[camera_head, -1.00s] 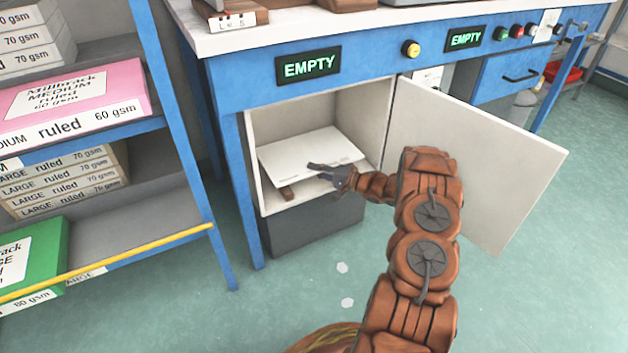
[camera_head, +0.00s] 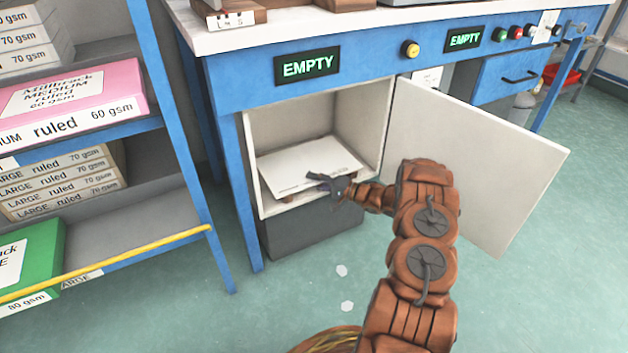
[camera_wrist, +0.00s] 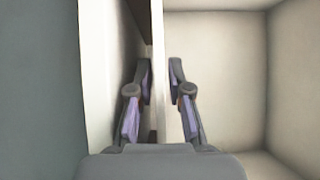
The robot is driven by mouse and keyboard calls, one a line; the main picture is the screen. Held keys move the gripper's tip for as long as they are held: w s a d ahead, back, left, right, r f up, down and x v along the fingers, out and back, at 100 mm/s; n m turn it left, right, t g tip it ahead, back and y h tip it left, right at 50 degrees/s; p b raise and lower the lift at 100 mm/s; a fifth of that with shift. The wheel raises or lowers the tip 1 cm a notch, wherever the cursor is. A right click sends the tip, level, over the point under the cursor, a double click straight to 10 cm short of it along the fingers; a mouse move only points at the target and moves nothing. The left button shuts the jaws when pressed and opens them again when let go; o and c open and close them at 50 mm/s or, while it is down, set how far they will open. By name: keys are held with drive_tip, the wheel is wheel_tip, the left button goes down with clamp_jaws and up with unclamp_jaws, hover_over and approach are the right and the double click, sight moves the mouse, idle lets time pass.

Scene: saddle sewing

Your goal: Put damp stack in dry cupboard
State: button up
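The white paper stack (camera_head: 305,160) lies inside the open cupboard (camera_head: 250,150), flat on brown wooden strips that show under its front edge. My gripper (camera_head: 322,182) is at the stack's front right edge, at the cupboard mouth. In the wrist view my gripper (camera_wrist: 159,68) has its two fingers apart, one on each side of the stack's pale edge (camera_wrist: 158,45). A gap shows beside the edge, so the fingers look open; exact contact is unclear. The far part of the strips is hidden under the stack.
The cupboard door (camera_head: 475,150) stands wide open to the right of my arm. A green sign (camera_head: 307,67) above the cupboard reads EMPTY. A blue shelf rack with paper boxes (camera_head: 70,100) stands at left.

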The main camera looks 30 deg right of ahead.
drive_tip(key=shift+r, duration=0.1)
drive_tip(key=p+v, duration=0.2)
drive_tip(key=v, duration=0.5)
drive_tip(key=shift+s+p, duration=0.25)
drive_tip(key=shift+p, duration=0.1)
drive_tip(key=shift+d, duration=0.15)
